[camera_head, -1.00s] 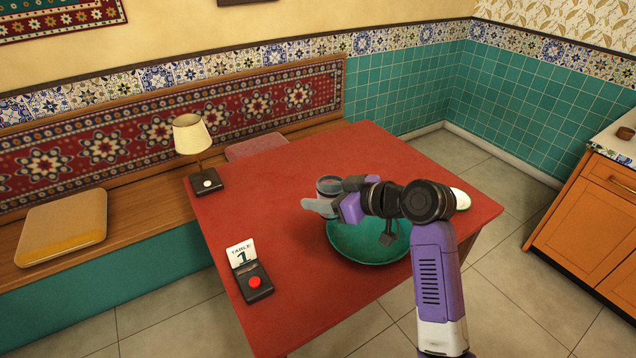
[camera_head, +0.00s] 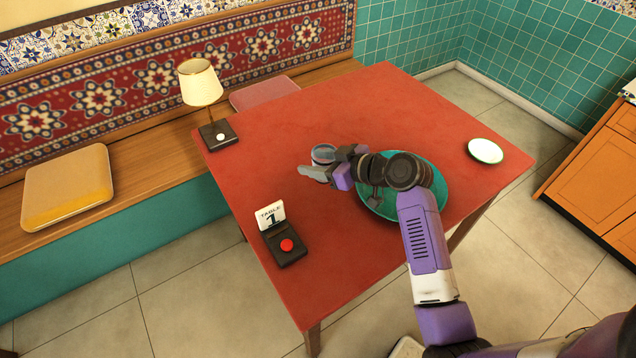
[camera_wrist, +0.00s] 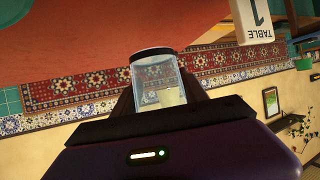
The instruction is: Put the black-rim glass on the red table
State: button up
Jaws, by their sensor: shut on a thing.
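The black-rim glass (camera_wrist: 156,78) is a clear glass with a dark rim, held between the fingers of my gripper (camera_wrist: 158,100) in the wrist view. In the head view the glass (camera_head: 322,154) shows just behind my gripper (camera_head: 328,166), which is shut on it. The red table (camera_head: 300,120) lies below them. The glass is over a bare part of the table, left of the green tray. I cannot tell whether its base touches the tabletop.
A round green tray (camera_head: 433,195) lies on the table, partly hidden by my arm. A white saucer (camera_head: 486,151) is at the right, a lamp (camera_head: 201,88) at the back left, and a table-number stand with a red button (camera_head: 286,246) at the front left. The table's middle left is clear.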

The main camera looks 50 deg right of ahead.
aim_at(317, 195)
notch_tip(317, 195, down, 9)
jog(key=shift+f, duration=0.1)
dwell(0.4)
jog(key=shift+b, duration=0.3)
jog(key=shift+f, duration=0.15)
jog(key=o, duration=1.4)
